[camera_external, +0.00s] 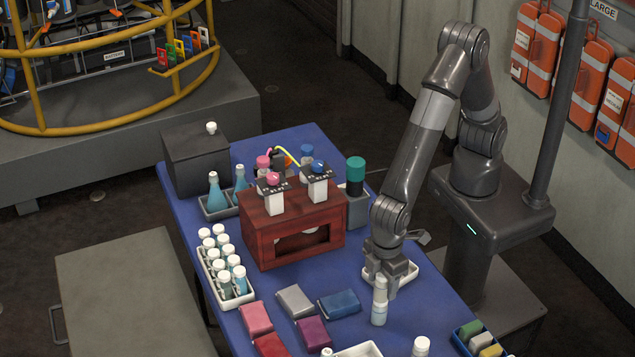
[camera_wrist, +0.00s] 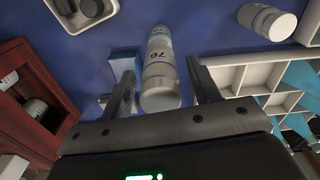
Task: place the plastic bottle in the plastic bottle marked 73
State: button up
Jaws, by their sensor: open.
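A white plastic bottle (camera_external: 379,302) with a pale blue lower part stands on the blue table below my gripper (camera_external: 386,280). In the wrist view the bottle (camera_wrist: 160,70) lies between the two fingers of my open gripper (camera_wrist: 162,82), with a gap on each side. Another white bottle shows at the lower edge of the external view (camera_external: 421,346) and upper right in the wrist view (camera_wrist: 267,20). I can read no mark 73 on any bottle.
Coloured blocks (camera_external: 339,305) lie in front. A compartmented tray (camera_wrist: 236,90) is close on the right.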

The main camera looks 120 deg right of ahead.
notch_tip(320, 180, up, 11)
jog(key=shift+r, duration=0.55)
jog(key=shift+d+r, duration=0.15)
jog(key=shift+d, duration=0.05)
jog(key=s+d+r+t, duration=0.1)
jog(key=s+d+r, duration=0.35)
jog(key=d, duration=0.25)
jog(key=s+d+r+m+t, duration=0.1)
jog(key=s+d+r+t, duration=0.1)
jog(key=s+d+r, duration=0.4)
jog(key=s+d+r+t, duration=0.1)
jog(key=s+d+r, duration=0.25)
jog(key=d, duration=0.45)
jog(key=s+d+f+t, duration=0.1)
jog(key=s+d, duration=0.3)
jog(key=s, duration=0.4)
jog(key=shift+d+f+t, duration=0.2)
jog(key=shift+d+t, duration=0.1)
